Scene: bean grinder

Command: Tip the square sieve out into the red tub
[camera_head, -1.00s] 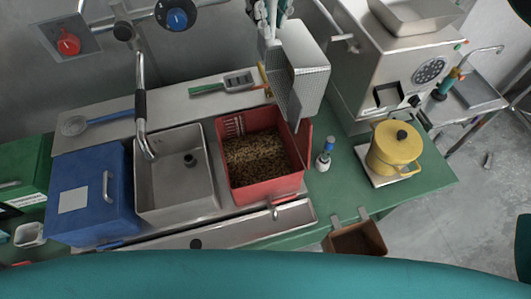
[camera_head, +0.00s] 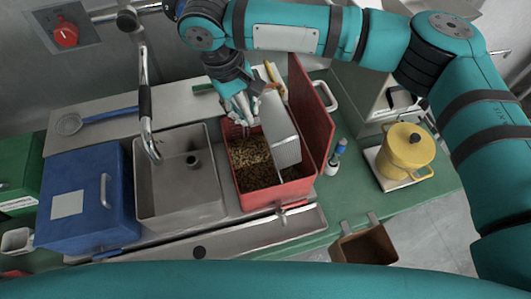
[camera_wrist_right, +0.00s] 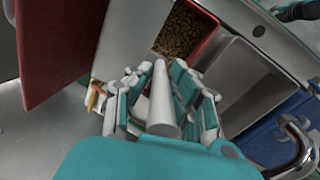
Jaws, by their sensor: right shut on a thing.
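The red tub (camera_head: 262,200) stands right of the sink, with brown beans (camera_head: 250,160) in it and its red lid (camera_head: 312,118) raised on the right side. The square metal sieve (camera_head: 282,135) is steeply tilted over the right part of the tub, its lower edge within the tub's outline. I cannot tell whether it touches the beans or what is inside it. My right gripper (camera_head: 243,112) is shut on the sieve's handle, left of the sieve. In the right wrist view, the pale round handle (camera_wrist_right: 162,95) lies between the fingers. My left gripper is not in view.
A steel sink (camera_head: 180,205) with a tall tap and a blue box (camera_head: 88,215) stand to the left. A small bottle (camera_head: 335,160) and a yellow canister (camera_head: 405,150) are to the right. A brown bin (camera_head: 365,248) hangs at the front edge.

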